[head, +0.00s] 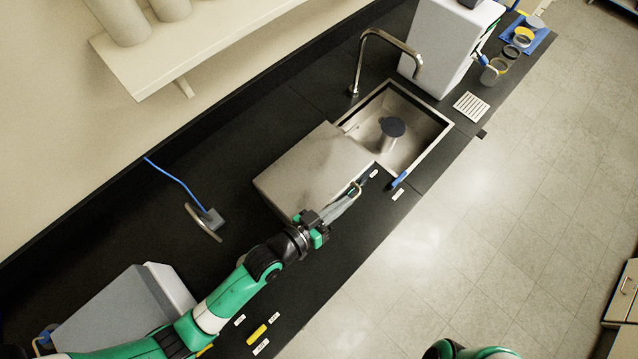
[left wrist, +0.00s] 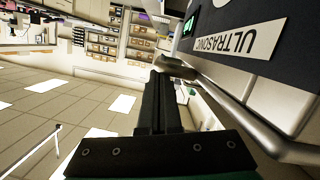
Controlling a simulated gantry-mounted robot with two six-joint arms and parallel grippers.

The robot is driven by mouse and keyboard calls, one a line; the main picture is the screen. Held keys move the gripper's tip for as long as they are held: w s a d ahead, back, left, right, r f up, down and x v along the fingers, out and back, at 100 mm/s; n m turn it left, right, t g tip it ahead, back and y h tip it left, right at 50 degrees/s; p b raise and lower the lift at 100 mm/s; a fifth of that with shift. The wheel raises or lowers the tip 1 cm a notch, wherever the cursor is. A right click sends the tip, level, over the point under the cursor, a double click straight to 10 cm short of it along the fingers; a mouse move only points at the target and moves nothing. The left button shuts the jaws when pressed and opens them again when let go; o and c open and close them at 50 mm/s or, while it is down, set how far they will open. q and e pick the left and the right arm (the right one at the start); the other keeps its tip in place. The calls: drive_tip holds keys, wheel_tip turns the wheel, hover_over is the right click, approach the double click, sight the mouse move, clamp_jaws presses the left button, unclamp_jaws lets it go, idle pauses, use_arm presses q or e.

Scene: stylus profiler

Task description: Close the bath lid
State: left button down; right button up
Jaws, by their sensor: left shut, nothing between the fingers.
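The ultrasonic bath is a grey box on the black bench beside the sink; its flat grey top, which looks like the lid (head: 312,168), shows no open tank from above. In the left wrist view the bath's dark front panel (left wrist: 212,50) with an "ULTRASONIC" label fills the upper right. My left gripper (head: 352,196) is shut and empty at the bath's front edge. Its dark fingers (left wrist: 163,105) lie together beside the panel; I cannot tell whether they touch it. My right gripper is out of view.
The sink (head: 421,146) with a dark-topped cylinder (head: 392,128) and a curved tap (head: 360,62) stands beyond the bath. A large white-grey instrument (head: 440,45) is behind it. A grey cabinet-like box (head: 115,315) stands at lower left. The floor (head: 480,260) in front is clear.

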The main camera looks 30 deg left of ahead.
use_arm(q)
drive_tip(key=s+a+r+p, duration=0.1)
drive_tip(key=s+a+r, duration=0.2)
drive_tip(key=s+r, duration=0.3)
drive_tip(key=shift+s+a+p, duration=0.15)
drive_tip(key=shift+s+p, duration=0.15)
drive_tip(key=shift+s, duration=1.3)
